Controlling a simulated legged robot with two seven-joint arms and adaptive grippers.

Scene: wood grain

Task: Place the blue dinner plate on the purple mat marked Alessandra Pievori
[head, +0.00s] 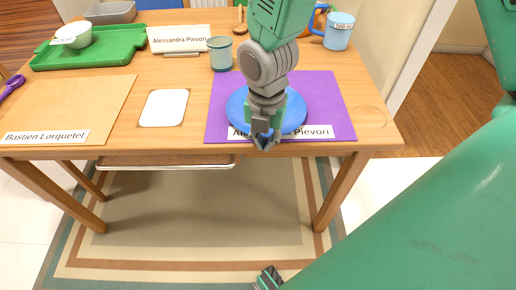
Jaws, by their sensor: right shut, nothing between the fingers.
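The blue dinner plate (296,115) lies flat on the purple mat (333,97) at the table's front right.
A teal cup (221,55) stands behind the mat, near a standing name card (180,39). A blue mug (338,32) is at the back right. A tan mat (70,105), white card (164,108) and green tray (100,52) lie left.

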